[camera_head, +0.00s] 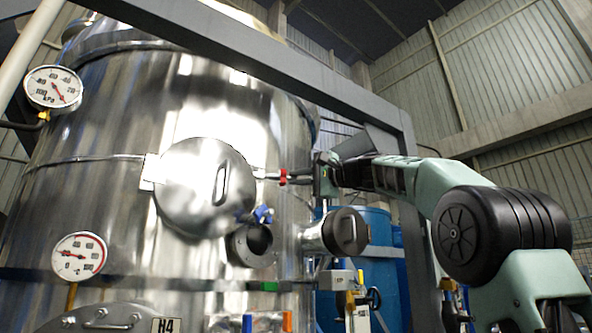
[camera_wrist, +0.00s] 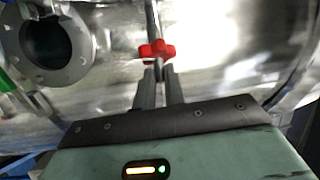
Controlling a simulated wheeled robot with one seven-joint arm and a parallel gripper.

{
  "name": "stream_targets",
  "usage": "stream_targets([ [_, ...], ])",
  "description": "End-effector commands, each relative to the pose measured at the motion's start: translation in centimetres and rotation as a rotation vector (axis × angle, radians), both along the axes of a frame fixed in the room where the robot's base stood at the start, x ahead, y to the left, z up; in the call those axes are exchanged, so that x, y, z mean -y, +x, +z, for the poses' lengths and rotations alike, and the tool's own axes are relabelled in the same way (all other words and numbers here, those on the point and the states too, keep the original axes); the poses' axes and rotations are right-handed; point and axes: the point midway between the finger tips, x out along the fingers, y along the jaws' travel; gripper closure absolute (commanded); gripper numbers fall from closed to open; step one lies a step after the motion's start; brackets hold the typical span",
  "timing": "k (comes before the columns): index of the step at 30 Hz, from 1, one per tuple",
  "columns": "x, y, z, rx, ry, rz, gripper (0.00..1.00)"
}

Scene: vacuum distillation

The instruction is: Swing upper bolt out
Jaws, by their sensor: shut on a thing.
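The upper bolt is a thin metal rod with a red knob (camera_head: 283,177), at the upper right edge of the round steel hatch cover (camera_head: 190,195). It points right, outward from the cover, in the head view. In the wrist view the red knob (camera_wrist: 156,50) sits at the fingertips, with the rod running up beyond it. My gripper (camera_head: 300,178) comes from the right and its fingers (camera_wrist: 158,74) are close together, shut on the bolt's knob end. The exact contact is hard to see. A lower bolt with a blue knob (camera_head: 262,214) is at the cover's lower right edge.
The large steel tank (camera_head: 110,215) fills the left. An open flanged port (camera_head: 252,245) lies below the hatch, and a capped side port (camera_head: 346,232) sticks out below my gripper. A grey beam (camera_head: 240,50) crosses above. Blue barrels (camera_head: 385,270) stand behind.

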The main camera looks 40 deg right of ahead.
Motion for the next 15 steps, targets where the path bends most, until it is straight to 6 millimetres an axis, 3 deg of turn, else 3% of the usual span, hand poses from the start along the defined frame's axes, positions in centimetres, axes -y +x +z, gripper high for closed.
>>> stream_targets([
  [14,0.48,0.59,0.03,0.004,-0.002,0.065,1.00],
  [15,0.47,0.58,0.03,0.003,-0.002,0.065,0.86],
])
